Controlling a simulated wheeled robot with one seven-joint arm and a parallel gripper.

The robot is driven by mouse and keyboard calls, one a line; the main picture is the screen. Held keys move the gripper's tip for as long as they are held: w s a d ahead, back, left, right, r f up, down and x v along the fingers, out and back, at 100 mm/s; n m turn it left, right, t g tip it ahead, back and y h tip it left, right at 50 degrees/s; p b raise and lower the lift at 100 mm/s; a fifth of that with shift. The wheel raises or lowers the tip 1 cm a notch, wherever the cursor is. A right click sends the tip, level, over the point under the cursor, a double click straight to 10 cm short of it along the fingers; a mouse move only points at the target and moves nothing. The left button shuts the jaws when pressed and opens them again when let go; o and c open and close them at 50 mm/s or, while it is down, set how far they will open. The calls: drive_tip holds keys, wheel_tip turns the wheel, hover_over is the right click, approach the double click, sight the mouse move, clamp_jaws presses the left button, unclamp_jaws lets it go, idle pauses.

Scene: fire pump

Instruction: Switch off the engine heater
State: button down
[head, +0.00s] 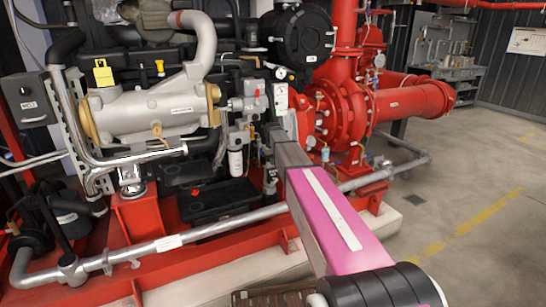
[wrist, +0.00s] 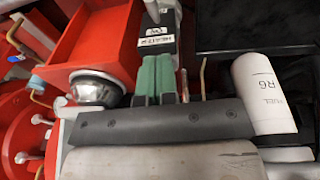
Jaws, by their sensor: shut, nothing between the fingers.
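In the wrist view my gripper (wrist: 155,78) shows as two green fingertips pressed together, with nothing between them. In the head view my pink arm reaches to the middle of the engine, and the fingertips cannot be made out there. A dark control box (head: 28,98) with a knob and white label is at the far left.
A white filter cylinder (wrist: 265,95) is close right of my gripper, and a silver dome (wrist: 93,88) close left. A red open tray (wrist: 90,45) lies beyond. In the head view a large red pump (head: 340,105) stands right of the arm. Floor at right is clear.

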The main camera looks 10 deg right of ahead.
sight(277, 180)
drive_tip(key=f, duration=0.5)
drive_tip(key=d+f, duration=0.1)
drive_tip(key=f, duration=0.1)
drive_tip(key=shift+s+d+f, duration=0.1)
drive_tip(key=shift+s+f, duration=0.05)
drive_tip(key=shift+f, duration=0.1)
drive_tip(key=shift+s+d+f+t, duration=0.1)
drive_tip(key=shift+s+t, duration=0.1)
drive_tip(key=shift+t, duration=0.2)
drive_tip(key=shift+s+f, duration=0.1)
drive_tip(key=shift+s+d+f+t+y, duration=0.1)
drive_tip(key=shift+s+f+t+y, duration=0.25)
drive_tip(key=shift+t, duration=0.45)
drive_tip(key=shift+s+d+f+t+y, duration=0.1)
drive_tip(key=shift+s+f+t+y, duration=0.1)
drive_tip(key=shift+f+t, duration=0.25)
drive_tip(key=shift+s+d+f+t+y, duration=0.15)
drive_tip(key=shift+f+t, duration=0.15)
drive_tip(key=shift+t, duration=0.25)
drive_tip(key=shift+a, duration=0.1)
drive_tip(key=shift+r, duration=0.2)
